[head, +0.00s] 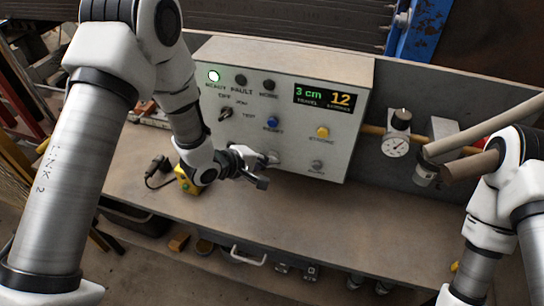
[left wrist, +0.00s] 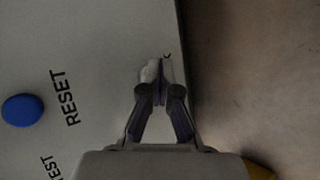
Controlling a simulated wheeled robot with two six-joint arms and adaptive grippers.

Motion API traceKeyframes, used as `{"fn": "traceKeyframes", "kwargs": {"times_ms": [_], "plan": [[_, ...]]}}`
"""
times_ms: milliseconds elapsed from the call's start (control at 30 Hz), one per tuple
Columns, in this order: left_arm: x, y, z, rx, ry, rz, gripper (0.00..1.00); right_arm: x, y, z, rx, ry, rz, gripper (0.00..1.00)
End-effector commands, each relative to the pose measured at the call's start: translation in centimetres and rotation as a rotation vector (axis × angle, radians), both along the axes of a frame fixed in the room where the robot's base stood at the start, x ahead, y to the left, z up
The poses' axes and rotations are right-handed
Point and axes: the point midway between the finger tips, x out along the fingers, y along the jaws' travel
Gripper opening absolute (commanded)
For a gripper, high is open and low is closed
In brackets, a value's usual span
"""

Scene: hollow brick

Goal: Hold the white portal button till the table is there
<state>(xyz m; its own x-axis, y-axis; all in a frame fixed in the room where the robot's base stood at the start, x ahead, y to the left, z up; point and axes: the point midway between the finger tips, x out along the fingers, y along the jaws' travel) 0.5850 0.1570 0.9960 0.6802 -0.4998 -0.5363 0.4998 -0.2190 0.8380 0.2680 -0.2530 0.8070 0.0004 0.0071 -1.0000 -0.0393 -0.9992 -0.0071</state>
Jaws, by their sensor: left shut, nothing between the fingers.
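A grey control box (head: 225,55) stands on the bench. Its display (head: 322,97) reads 3 cm travel and a yellow 12. My left gripper (head: 268,171) is shut at the lower front of the panel, its tips close against the face. In the left wrist view, the shut fingertips (left wrist: 158,72) cover a small spot beside a mostly hidden label. The white portal button is not clearly distinguishable; a pale part shows at the tips, and I cannot tell whether they touch a button. My right gripper is out of view.
The panel also carries a lit green-white lamp (head: 214,76), a blue reset button (head: 272,122), a yellow button (head: 322,132) and a grey knob (head: 317,165). A yellow switch box (head: 186,181) sits left of my gripper. A dial gauge (head: 396,146) is at right. The bench front (head: 330,218) is clear.

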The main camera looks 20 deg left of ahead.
Motion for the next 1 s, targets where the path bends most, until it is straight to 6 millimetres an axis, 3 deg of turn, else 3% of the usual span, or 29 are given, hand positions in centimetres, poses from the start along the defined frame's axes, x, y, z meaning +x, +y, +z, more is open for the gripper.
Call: {"fn": "traceKeyframes", "kwargs": {"times_ms": [667, 1000], "plan": [[0.0, 0.0, 0.0, 0.0, -0.001, 0.001, 0.0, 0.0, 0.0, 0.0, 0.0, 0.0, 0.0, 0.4], [-1.6, 0.1, 0.0, -0.001, 0.0, 0.001, 0.0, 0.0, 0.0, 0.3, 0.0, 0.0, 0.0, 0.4]]}}
